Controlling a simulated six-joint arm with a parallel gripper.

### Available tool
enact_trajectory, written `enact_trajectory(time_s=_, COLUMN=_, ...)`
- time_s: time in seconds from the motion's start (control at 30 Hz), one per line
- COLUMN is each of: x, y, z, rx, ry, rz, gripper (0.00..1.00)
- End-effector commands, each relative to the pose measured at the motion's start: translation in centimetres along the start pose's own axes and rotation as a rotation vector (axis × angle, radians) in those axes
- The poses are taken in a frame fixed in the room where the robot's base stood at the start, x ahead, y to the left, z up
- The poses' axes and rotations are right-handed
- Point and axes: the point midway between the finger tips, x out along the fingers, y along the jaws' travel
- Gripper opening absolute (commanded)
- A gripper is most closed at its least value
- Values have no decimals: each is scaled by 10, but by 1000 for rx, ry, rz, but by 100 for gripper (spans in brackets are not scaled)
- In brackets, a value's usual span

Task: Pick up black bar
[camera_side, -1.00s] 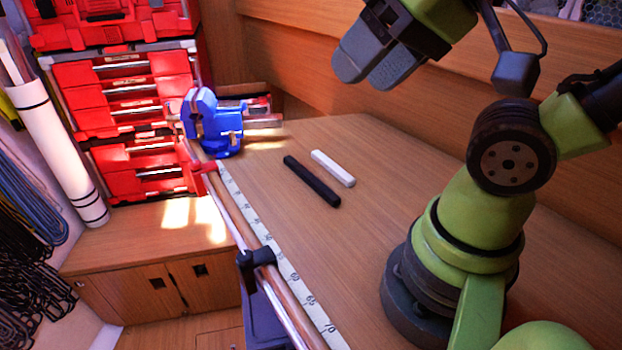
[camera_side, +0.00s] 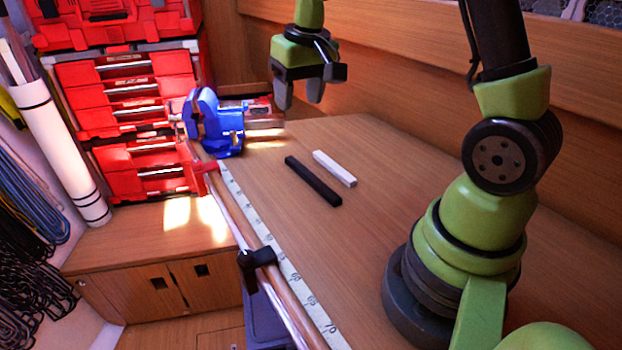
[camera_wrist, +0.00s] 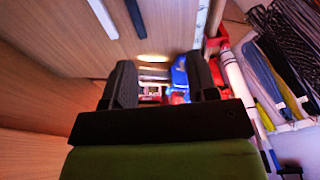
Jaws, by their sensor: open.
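The black bar (camera_side: 313,181) lies flat on the wooden bench, beside and roughly parallel to a white bar (camera_side: 335,168). My gripper (camera_side: 300,104) is open and empty, pointing down in the side view. It is above the bench, behind the bars and a little to their left in the picture, apart from both. In the wrist view the black bar (camera_wrist: 136,18) and the white bar (camera_wrist: 102,18) show at the top edge, cut off by the frame. My gripper's two dark fingers (camera_wrist: 160,88) stand wide apart there with nothing between them.
A blue vise (camera_side: 213,125) stands at the bench's far left corner, near my gripper. Red drawers (camera_side: 125,95) stand behind it. A rail with a black clamp handle (camera_side: 256,258) and a measuring tape (camera_side: 285,265) run along the left edge. The bench around the bars is clear.

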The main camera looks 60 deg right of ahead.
Motion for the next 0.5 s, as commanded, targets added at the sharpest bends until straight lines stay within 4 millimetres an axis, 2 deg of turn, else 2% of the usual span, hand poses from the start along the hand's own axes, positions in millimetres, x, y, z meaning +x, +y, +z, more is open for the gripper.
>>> enact_trajectory(time_s=0.03, x=23, y=10, z=-6, rx=6, ry=-41, rz=16, gripper=53)
enact_trajectory(time_s=0.2, x=79, y=38, z=-16, rx=6, ry=-127, rz=49, gripper=53)
enact_trajectory(time_s=0.3, x=99, y=47, z=-17, rx=6, ry=-154, rz=57, gripper=53)
enact_trajectory(time_s=0.5, x=124, y=53, z=-14, rx=3, ry=-174, rz=62, gripper=53)
